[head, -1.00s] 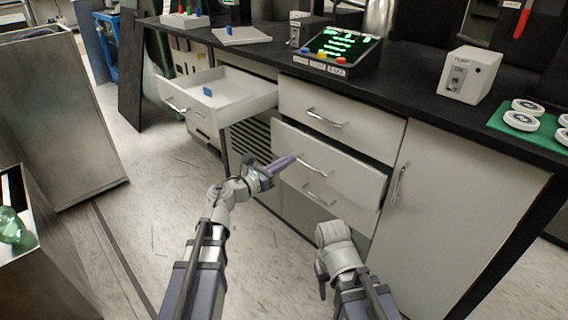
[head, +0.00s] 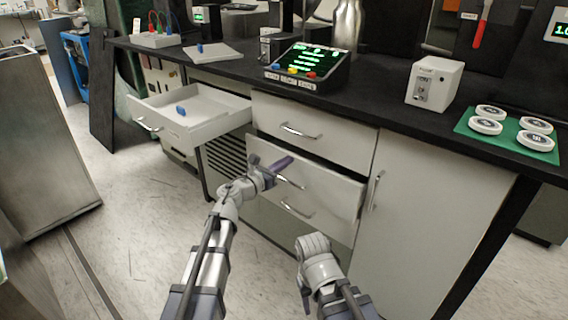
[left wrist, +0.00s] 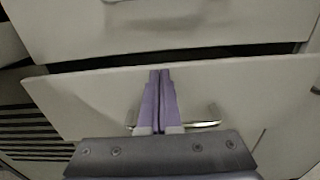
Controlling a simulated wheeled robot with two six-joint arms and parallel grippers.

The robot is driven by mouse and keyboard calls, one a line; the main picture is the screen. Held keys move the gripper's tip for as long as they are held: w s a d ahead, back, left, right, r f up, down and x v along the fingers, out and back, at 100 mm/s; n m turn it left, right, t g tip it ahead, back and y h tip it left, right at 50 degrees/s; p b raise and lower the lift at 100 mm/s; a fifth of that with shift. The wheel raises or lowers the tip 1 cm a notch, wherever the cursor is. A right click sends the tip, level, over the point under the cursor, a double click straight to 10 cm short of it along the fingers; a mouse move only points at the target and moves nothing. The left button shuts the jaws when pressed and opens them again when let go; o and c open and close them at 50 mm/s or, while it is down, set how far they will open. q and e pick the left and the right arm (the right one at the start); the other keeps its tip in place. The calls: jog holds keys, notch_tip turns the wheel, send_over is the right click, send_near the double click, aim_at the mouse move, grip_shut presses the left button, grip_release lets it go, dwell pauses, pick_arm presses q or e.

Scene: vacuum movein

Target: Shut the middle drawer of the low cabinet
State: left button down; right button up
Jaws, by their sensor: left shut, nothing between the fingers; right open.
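The middle drawer (head: 335,190) of the low cabinet stands slightly out, with a dark gap along its top edge under the shut upper drawer (head: 345,148). The left wrist view also shows the drawer front (left wrist: 250,90) and its bar handle (left wrist: 203,124). My left gripper (head: 285,163) is shut and empty, its purple fingers in front of the drawer's upper part. In the left wrist view the fingertips (left wrist: 160,73) overlap the front's top edge; I cannot tell whether they touch. My right gripper (head: 305,295) is low in front of the cabinet, open and partly hidden by its wrist.
Another drawer (head: 205,128) at the left stands far out with a blue block (head: 181,109) inside. A cabinet door (head: 430,210) is shut at the right. The black counter (head: 385,110) holds a control panel, a white box and white discs on a green mat.

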aim_at(295, 155)
pick_arm(q)
jog(key=x, duration=0.5)
jog(key=shift+a, duration=0.1)
jog(key=shift+s, duration=0.1)
